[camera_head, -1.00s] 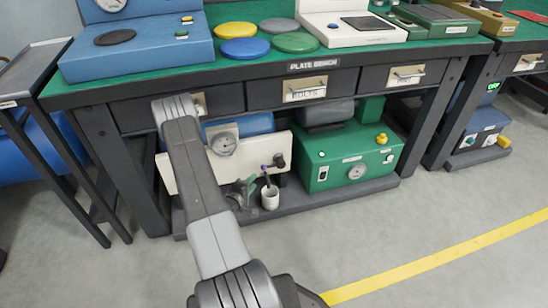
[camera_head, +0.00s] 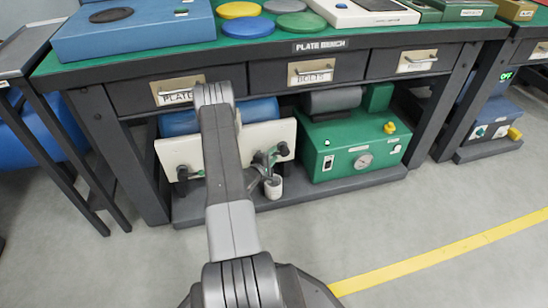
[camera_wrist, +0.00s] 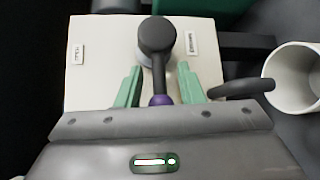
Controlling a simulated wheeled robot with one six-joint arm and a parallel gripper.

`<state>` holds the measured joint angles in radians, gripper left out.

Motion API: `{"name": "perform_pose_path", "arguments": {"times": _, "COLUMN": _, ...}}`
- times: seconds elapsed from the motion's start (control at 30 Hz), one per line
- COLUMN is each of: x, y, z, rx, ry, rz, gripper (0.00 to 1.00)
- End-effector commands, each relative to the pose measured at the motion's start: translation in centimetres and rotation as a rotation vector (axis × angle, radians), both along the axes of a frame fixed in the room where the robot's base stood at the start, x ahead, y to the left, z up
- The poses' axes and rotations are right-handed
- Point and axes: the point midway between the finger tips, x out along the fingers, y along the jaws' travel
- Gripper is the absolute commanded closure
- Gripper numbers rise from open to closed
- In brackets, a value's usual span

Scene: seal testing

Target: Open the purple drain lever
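In the wrist view, the drain lever (camera_wrist: 158,75) has a round dark grey hub, a dark stem and a purple part (camera_wrist: 160,99) close to my gripper. My gripper (camera_wrist: 160,82) is open. Its two green fingers stand on either side of the stem, with a gap visible beside it; I cannot tell whether either finger touches the purple part. In the head view, my gripper (camera_head: 267,157) is low in front of the cream panel (camera_head: 180,150) under the bench. The purple part cannot be made out there.
A white cup (camera_head: 273,187) stands on the lower shelf below my gripper; it also shows in the wrist view (camera_wrist: 293,80), near a dark spout (camera_wrist: 240,89). A green unit (camera_head: 350,148) stands to the right. The bench drawers (camera_head: 316,72) are above.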

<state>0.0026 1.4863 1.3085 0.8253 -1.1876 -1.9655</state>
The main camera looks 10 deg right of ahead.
Motion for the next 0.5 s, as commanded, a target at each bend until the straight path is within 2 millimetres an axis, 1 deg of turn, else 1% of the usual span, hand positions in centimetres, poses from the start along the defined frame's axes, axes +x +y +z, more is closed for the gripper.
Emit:
{"name": "perform_pose_path", "arguments": {"times": 0.03, "x": 0.33, "y": -0.38, "z": -0.18, "rx": 0.001, "ry": -0.001, "rz": -0.001, "gripper": 0.66}}
{"name": "perform_pose_path", "arguments": {"times": 0.13, "x": 0.74, "y": -0.69, "z": -0.15, "rx": 0.000, "ry": -0.001, "rz": 0.000, "gripper": 0.66}}
{"name": "perform_pose_path", "arguments": {"times": 0.43, "x": 0.85, "y": -0.80, "z": -0.10, "rx": 0.000, "ry": 0.000, "rz": 0.001, "gripper": 0.66}}
{"name": "perform_pose_path", "arguments": {"times": 0.5, "x": 0.84, "y": -0.79, "z": -0.11, "rx": 0.000, "ry": 0.000, "rz": 0.001, "gripper": 0.79}}
